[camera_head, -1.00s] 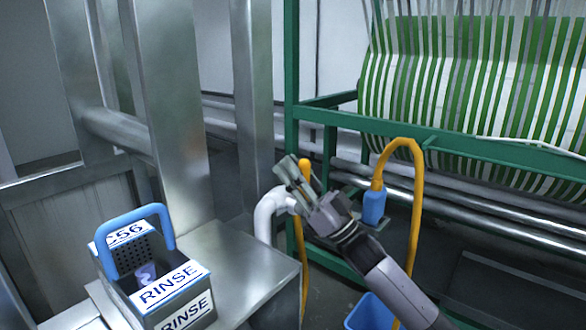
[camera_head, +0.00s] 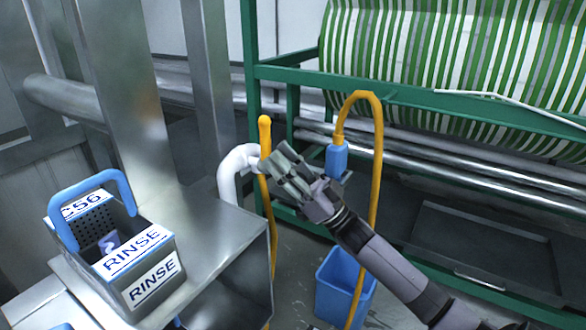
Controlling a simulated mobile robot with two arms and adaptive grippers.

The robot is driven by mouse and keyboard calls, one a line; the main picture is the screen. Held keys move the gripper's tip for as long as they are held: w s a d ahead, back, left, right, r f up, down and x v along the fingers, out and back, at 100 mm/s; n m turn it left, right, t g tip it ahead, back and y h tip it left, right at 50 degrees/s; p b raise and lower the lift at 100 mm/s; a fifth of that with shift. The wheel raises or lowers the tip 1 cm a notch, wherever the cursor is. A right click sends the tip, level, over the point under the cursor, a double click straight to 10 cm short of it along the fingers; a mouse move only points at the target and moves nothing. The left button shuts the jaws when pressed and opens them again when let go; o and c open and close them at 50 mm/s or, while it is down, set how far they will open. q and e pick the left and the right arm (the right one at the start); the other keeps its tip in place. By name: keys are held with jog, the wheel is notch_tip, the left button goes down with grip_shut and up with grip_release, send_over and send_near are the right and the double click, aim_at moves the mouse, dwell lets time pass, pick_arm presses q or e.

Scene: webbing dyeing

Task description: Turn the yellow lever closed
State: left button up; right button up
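The yellow lever (camera_head: 265,137) stands upright with a rounded top beside the white pipe elbow (camera_head: 233,164), left of centre in the head view. My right gripper (camera_head: 276,156) is just to the right of the lever, its fingers pointing up and left. The fingers look parted, with nothing seen between them. They overlap the lever's lower part in the picture, and I cannot tell whether they touch it. My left gripper is not in view.
A grey RINSE bin (camera_head: 152,277) with a blue handle sits on the metal bench (camera_head: 205,240) at left. A yellow hose (camera_head: 377,160) arches from a blue fitting (camera_head: 336,157) toward a blue bucket (camera_head: 338,290). A green frame (camera_head: 420,97) with a striped roll stands behind.

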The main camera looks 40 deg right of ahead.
jog(key=shift+v, duration=1.55)
